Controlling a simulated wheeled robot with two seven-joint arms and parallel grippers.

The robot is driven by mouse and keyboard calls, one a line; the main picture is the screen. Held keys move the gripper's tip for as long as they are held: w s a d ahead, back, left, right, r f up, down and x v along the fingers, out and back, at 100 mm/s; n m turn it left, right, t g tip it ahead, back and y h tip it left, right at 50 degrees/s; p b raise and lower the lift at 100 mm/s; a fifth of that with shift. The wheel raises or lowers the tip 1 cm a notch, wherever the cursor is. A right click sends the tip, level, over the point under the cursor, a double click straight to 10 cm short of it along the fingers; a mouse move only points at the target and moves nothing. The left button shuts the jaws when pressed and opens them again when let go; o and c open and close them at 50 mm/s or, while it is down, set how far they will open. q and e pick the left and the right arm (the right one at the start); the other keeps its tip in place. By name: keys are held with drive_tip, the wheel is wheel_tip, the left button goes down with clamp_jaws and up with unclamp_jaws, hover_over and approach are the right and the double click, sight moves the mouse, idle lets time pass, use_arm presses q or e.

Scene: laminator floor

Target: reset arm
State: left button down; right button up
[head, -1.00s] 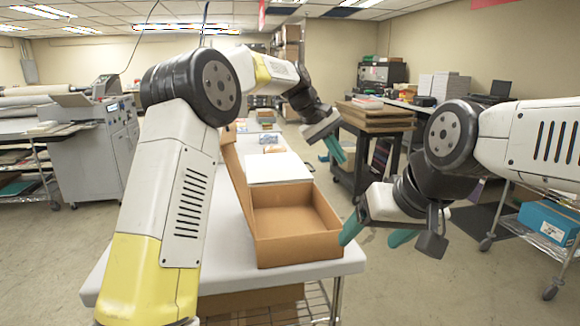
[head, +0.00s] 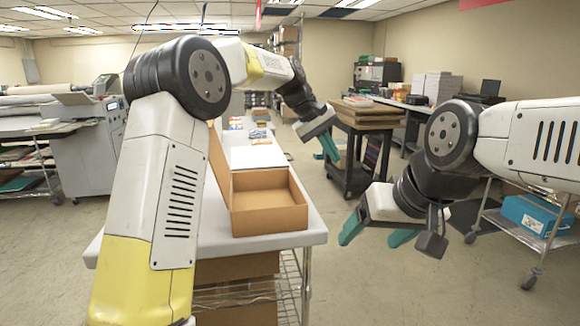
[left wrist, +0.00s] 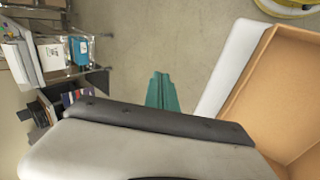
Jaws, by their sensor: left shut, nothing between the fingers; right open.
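My left gripper (head: 331,147) is raised in the air beyond the right edge of the white table, with its teal fingers shut and empty. Its shut fingers also show in the left wrist view (left wrist: 161,92), over bare floor. My right gripper (head: 376,234) is open and empty, in the air right of the table and apart from it. Its teal fingers are spread and point down. My left arm comes up from the lower left and bends across the table; my right arm reaches in from the right.
An open, empty cardboard box (head: 270,222) sits on the white table (head: 315,232), near its front right corner. A dark cart (head: 350,165) with stacked brown boards stands behind. A wire cart with a blue box (head: 540,215) is at right. Floor between is clear.

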use_arm(q)
drive_tip(key=s+a+r+m+t+y, duration=0.1)
drive_tip(key=s+a+r+t+y, duration=0.2)
drive_tip(key=s+a, duration=1.35)
drive_tip(key=s+a+f, duration=0.2)
drive_tip(key=s+a, duration=0.1)
drive_tip(key=s, duration=0.2)
drive_tip(key=s+a+f+m+t, duration=0.1)
drive_tip(key=s+a+f, duration=0.2)
drive_tip(key=s, duration=0.2)
drive_tip(key=s+a+f+y, duration=0.1)
drive_tip(key=s+a+f, duration=0.1)
drive_tip(key=s, duration=0.4)
drive_tip(key=shift+a+f+m, duration=0.2)
drive_tip(key=shift+a+m, duration=0.2)
drive_tip(key=shift+a, duration=0.35)
drive_tip(key=shift+s, duration=0.1)
